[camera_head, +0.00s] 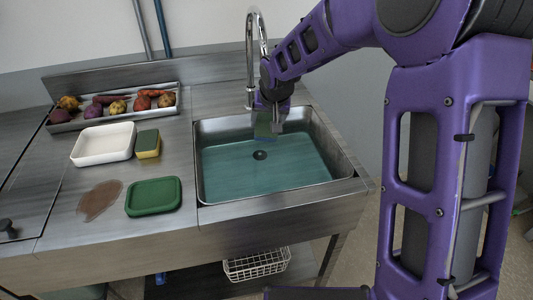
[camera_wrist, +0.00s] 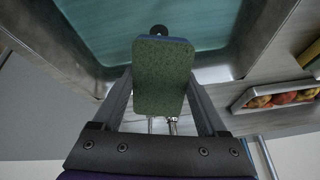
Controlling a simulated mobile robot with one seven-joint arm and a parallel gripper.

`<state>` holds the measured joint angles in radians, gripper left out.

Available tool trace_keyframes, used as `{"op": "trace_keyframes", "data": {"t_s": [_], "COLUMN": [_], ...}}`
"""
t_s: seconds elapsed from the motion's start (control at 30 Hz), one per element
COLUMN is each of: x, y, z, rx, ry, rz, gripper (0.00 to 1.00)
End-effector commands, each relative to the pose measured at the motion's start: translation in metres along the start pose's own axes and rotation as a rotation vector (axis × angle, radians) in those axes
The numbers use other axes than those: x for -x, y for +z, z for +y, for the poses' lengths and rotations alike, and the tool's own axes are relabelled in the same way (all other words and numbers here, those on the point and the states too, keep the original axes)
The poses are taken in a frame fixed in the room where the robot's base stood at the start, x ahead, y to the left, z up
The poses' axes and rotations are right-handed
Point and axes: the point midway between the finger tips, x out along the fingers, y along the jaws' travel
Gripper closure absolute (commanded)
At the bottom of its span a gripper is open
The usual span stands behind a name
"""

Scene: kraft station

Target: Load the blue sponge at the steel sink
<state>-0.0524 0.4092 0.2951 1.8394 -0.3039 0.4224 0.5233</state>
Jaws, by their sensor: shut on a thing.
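My gripper (camera_head: 270,112) is shut on the blue sponge (camera_wrist: 163,75), which shows a green scouring face and a thin blue edge in the wrist view. In the head view the sponge (camera_head: 264,129) is a small, partly hidden patch below the gripper. It is held over the back part of the steel sink (camera_head: 335,182). The basin holds teal water with a dark drain (camera_head: 260,155) near the middle. I cannot tell whether the sponge touches the water.
The chrome faucet (camera_head: 250,60) stands right behind my gripper. A wire basket (camera_head: 256,265) is below.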

Motion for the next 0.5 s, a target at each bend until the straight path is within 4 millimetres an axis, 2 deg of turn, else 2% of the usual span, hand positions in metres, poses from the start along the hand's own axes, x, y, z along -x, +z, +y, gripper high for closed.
{"op": "trace_keyframes", "data": {"t_s": [0.27, 0.5], "x": [0.003, 0.023], "y": [-0.002, -0.013], "z": [-0.001, -0.003], "rx": [0.000, 0.000], "ry": [0.000, 0.000], "rz": [0.001, 0.003], "gripper": [0.69, 0.69]}}
